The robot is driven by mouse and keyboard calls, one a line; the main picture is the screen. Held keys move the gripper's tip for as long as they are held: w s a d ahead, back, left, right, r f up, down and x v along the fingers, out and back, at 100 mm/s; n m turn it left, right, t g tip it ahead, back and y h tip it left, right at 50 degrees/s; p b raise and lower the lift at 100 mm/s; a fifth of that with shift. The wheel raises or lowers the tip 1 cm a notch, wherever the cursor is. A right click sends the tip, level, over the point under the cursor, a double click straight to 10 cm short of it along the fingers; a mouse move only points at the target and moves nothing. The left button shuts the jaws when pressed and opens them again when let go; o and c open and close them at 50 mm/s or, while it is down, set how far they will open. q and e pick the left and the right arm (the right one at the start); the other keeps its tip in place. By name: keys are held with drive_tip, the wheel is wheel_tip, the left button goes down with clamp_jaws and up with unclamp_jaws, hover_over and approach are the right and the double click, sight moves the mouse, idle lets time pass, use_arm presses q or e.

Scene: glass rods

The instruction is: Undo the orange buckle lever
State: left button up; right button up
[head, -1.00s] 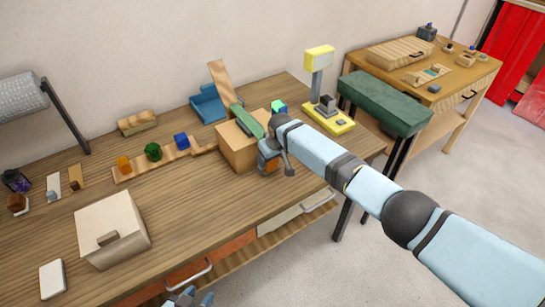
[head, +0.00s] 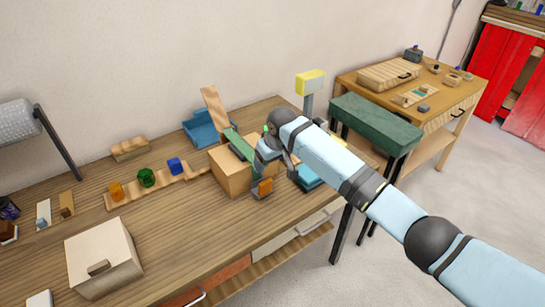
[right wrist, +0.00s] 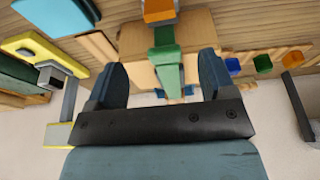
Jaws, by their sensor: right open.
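The orange buckle lever (head: 265,187) is at the front right side of a wooden box (head: 228,172), on a grey buckle body. A green strap (head: 240,146) runs over the box. In the right wrist view the orange lever (right wrist: 158,10) is at the top edge, partly cut off, with the green strap (right wrist: 166,62) below it. My right gripper (head: 270,160) is above and behind the lever, open and empty. In the wrist view its fingers (right wrist: 162,78) stand wide apart, with the strap showing between them. I cannot tell whether they touch anything. My left gripper is out of view.
A teal block (head: 309,178) lies right of the lever. A wooden rail with orange, green and blue pieces (head: 175,166) lies left of the box. A yellow-topped stand (head: 311,82) is behind my arm. The front middle of the table (head: 190,225) is clear.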

drive_tip(key=shift+v, duration=1.05)
